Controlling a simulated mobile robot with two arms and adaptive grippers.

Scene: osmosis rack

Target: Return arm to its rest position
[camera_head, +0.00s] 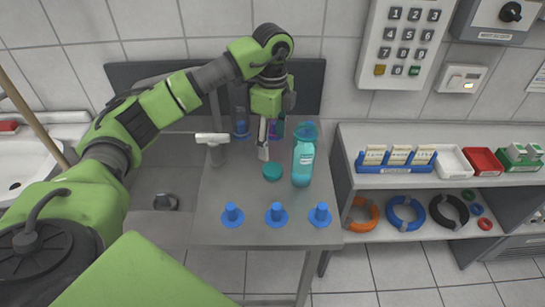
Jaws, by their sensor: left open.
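My left arm comes in from the left, and its left gripper (264,150) points down above the back part of the grey table (240,185). The gripper is open and nothing shows between its fingers. Just in front of it a teal round lid or disc (272,172) lies on the table. A teal bottle (303,158) stands upright to the right of the gripper, apart from it. Partly hidden behind the gripper are a dark blue item (241,128) and a green one. My right gripper is not in view.
Several blue pegs on round bases (276,214) stand along the table's front edge. A white-topped stand (214,146) is left of the gripper. A shelf (400,190) on the right holds trays and coloured rings. A keypad (404,40) hangs on the tiled wall.

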